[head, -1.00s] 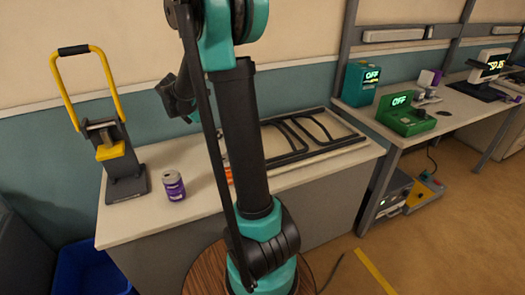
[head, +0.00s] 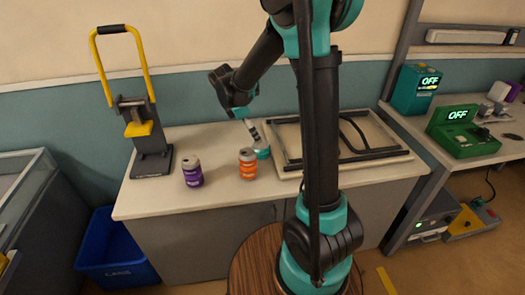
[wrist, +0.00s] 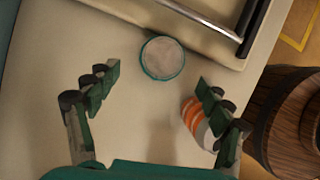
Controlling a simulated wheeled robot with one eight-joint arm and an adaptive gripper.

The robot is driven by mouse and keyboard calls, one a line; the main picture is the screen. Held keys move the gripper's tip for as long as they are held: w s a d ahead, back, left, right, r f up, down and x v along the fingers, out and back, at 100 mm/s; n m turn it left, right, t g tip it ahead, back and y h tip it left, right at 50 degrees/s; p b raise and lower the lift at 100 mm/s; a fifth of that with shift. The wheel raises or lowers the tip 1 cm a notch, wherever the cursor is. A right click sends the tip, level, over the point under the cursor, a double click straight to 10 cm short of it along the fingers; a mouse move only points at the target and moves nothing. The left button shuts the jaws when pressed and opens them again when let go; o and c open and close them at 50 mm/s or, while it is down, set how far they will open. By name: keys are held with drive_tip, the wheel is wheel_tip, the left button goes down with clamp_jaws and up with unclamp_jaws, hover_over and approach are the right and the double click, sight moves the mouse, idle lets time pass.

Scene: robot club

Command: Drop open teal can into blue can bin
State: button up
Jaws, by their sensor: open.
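The teal can (head: 263,153) stands on the bench behind the orange can, beside the flat framed panel. In the wrist view the can (wrist: 161,58) is seen from above as a pale round top with a teal rim. My gripper (wrist: 158,80) is open and empty, its fingers spread above and to either side of the can, not touching it as far as I can tell. In the head view my gripper hangs over the bench near the can, its fingertips partly hard to make out. The blue can bin (head: 118,272) stands on the floor at the bench's left end.
An orange can (head: 248,164) stands close by, under my right finger in the wrist view (wrist: 193,117). A purple can (head: 192,171) is further left. A yellow-handled can crusher (head: 150,150) stands at the bench's left. A round wooden stool (head: 250,270) is in front.

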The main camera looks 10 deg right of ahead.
sight(261, 145)
drive_tip(key=x, duration=0.9)
drive_tip(key=shift+s+f, duration=0.2)
drive_tip(key=shift+s, duration=0.1)
drive_tip(key=shift+c, duration=0.3)
drive_tip(key=c, duration=0.9)
drive_tip(key=shift+r, duration=0.2)
